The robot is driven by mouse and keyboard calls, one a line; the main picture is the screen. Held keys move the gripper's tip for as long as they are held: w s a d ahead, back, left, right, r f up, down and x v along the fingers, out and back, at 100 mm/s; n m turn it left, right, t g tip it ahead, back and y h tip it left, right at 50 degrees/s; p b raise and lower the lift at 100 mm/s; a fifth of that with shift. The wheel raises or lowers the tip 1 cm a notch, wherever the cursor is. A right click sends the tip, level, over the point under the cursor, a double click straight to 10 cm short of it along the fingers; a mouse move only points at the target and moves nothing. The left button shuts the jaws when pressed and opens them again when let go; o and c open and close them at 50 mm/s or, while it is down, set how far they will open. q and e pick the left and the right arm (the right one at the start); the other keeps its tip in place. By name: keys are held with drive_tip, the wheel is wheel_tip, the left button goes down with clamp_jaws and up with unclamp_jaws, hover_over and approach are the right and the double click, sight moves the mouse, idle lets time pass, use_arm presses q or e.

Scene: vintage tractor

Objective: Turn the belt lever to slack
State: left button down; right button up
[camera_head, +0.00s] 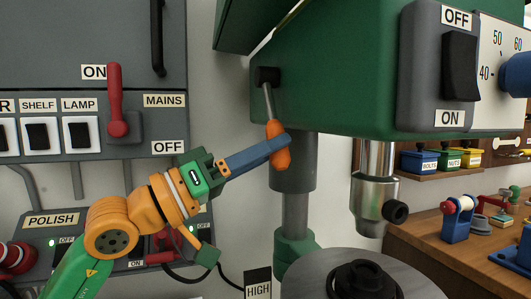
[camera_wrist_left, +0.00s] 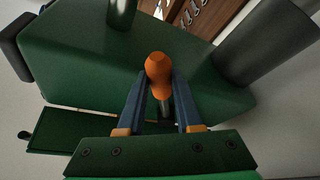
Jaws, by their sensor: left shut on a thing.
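The belt lever (camera_head: 268,99) is a grey rod with an orange handle (camera_head: 278,152). It comes out of a black pivot (camera_head: 267,75) on the side of the green drill press head (camera_head: 325,75) and hangs down, tilted slightly right. My left gripper (camera_head: 280,146) reaches in from the left and is shut on the orange handle. In the left wrist view, the orange handle (camera_wrist_left: 158,69) sits between the blue fingers, with a bit of the grey rod showing. The slack and tight marks are not in view. My right gripper is not in view.
The drill column (camera_head: 294,165) stands right behind the handle. The chuck (camera_head: 374,190) and round table (camera_head: 350,275) are to the right. A HIGH sign (camera_head: 258,284) stands below. The grey mains panel (camera_head: 92,80) with its red lever (camera_head: 115,100) is on the left wall.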

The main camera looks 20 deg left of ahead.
use_arm(q)
drive_tip(key=shift+a+r, duration=0.15)
idle(0.3)
drive_tip(key=c, duration=0.7)
unclamp_jaws()
drive_tip(key=shift+w, duration=0.1)
drive_tip(key=shift+o, duration=0.6)
drive_tip(key=shift+w, duration=0.2)
drive_tip(key=shift+s+f, duration=0.1)
drive_tip(key=shift+f, duration=0.1)
drive_tip(key=b+v, duration=0.3)
drive_tip(key=v, duration=0.4)
drive_tip(key=shift+b, duration=0.35)
